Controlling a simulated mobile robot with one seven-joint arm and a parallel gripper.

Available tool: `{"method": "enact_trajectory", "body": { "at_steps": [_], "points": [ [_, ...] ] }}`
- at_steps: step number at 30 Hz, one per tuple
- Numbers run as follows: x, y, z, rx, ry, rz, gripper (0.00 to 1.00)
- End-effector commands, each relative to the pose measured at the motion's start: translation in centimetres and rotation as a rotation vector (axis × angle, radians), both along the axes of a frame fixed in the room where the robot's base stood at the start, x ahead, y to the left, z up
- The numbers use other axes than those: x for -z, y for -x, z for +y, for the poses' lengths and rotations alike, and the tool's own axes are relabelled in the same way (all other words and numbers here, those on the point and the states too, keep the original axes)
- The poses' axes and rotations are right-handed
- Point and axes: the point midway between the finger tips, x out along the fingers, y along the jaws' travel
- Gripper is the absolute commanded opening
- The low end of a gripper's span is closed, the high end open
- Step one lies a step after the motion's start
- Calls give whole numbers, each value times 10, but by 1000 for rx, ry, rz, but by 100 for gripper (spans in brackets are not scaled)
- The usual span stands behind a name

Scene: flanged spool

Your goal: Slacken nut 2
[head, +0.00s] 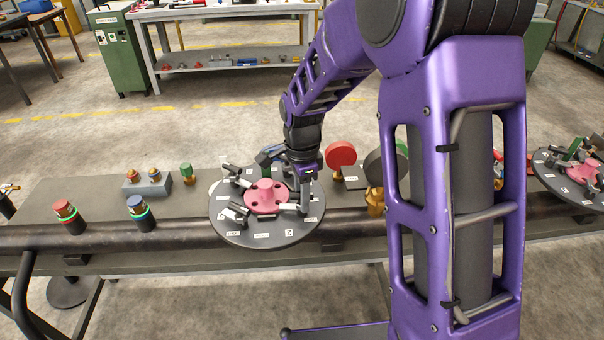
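The pink flanged spool (265,195) sits in the middle of a round dark plate (262,240) on the bench. Several grey clamp-like parts stand around the spool. White labels lie along the plate's rim, and one near the front (289,233) seems to read 2. Nut 2 itself is too small to tell apart. My gripper (304,207) points down at the right side of the spool, close to the parts there. The wrist and fingers cover that side, so I cannot tell whether the fingers are open, shut or touching anything.
A red disc (341,154) stands right of my wrist. A second round plate (553,170) is at the far right. A dark pipe (175,228) runs along the bench front.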

Motion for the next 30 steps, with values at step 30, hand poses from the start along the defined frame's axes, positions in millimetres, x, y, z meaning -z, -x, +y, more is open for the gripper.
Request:
{"method": "enact_trajectory", "body": {
  "at_steps": [30],
  "points": [
    [-10, -1, 1, -838, 2, -5, 29]
  ]
}}
